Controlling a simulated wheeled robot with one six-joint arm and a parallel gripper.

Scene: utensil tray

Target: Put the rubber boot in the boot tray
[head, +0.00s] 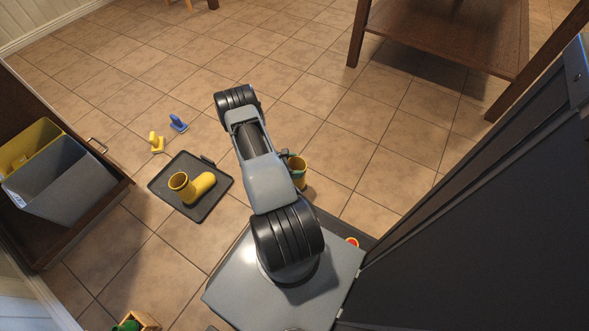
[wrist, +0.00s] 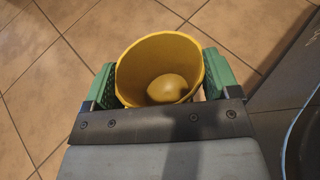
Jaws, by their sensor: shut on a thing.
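A yellow rubber boot (wrist: 134,76) is between the green fingers of my gripper (wrist: 160,88) in the wrist view. The fingers are shut on its upper shaft, one on each side, and its round opening faces the camera. In the head view this boot (head: 298,168) shows just right of my arm, partly hidden by it. The dark boot tray (head: 180,162) lies on the floor left of my arm. Another yellow boot (head: 203,183) stands in the tray, its toe to the right and its opening to the left. Whether the held boot touches the floor, I cannot tell.
A cabinet at the left holds a grey bin (head: 62,180) and a yellow bin (head: 38,140). Small yellow (head: 157,142) and blue (head: 178,123) items lie behind the tray. A brown wooden table (head: 450,35) stands at the back right. Tiled floor is clear between.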

